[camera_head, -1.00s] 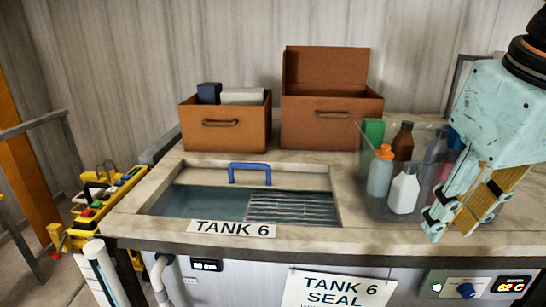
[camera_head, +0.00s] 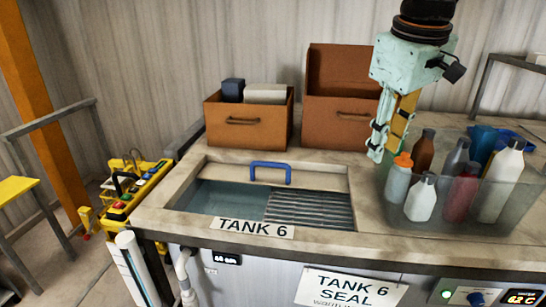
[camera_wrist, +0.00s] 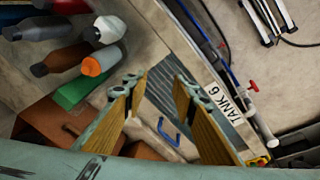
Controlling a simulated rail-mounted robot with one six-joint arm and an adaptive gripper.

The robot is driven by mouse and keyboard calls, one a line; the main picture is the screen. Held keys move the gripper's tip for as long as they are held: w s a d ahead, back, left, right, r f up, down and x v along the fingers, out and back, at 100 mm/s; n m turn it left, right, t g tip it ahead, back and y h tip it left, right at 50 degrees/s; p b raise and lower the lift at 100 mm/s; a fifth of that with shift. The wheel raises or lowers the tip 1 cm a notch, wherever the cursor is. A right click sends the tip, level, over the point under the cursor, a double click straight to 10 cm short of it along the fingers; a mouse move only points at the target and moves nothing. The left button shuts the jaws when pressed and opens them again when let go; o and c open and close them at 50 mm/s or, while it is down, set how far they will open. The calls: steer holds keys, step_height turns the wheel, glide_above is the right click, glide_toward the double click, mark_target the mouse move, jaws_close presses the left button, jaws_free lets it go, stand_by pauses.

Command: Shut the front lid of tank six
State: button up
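Tank six is open at its front: the opening shows water (camera_head: 230,198) on the left and a metal grate (camera_head: 310,207) on the right. A beige lid panel (camera_head: 318,178) with a blue handle (camera_head: 270,165) lies at the back of the opening. The handle also shows in the wrist view (camera_wrist: 168,132). A "TANK 6" label (camera_head: 252,228) is on the front rim. My gripper (camera_head: 383,153) points down, right of the lid and behind the tub of bottles. In the wrist view its fingers (camera_wrist: 155,84) are apart with nothing between them.
A clear tub (camera_head: 455,220) of several bottles stands right of the tank, close to my gripper. Two brown boxes (camera_head: 248,130) (camera_head: 335,125) stand behind the lid. A yellow control panel (camera_head: 130,190) is at the left. The space above the lid is clear.

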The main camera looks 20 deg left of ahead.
steer(key=w+a+n+p, duration=0.2)
steer(key=w+a+p, duration=0.1)
steer(key=w+a, duration=0.5)
steer(key=n+p, duration=0.7)
steer(key=n, duration=0.1)
glide_above(273, 163)
steer(key=s, duration=0.3)
step_height(273, 163, down, 10)
steer(key=shift+w+d+r+g, duration=0.15)
steer(key=shift+d+g, duration=0.1)
steer(key=shift+g, duration=0.15)
steer(key=shift+w+a+f+p, duration=0.15)
steer(key=shift+w+f, duration=0.3)
steer(key=shift+f, duration=1.85)
steer(key=shift+w+f+p, duration=0.1)
steer(key=shift+w+f, duration=0.3)
steer(key=shift+f, duration=1.85)
steer(key=shift+w+a+f+p, duration=0.15)
steer(key=shift+w+f, duration=0.3)
steer(key=shift+f, duration=1.85)
steer(key=shift+d, duration=0.1)
steer(key=shift+c, duration=0.5)
jaws_close()
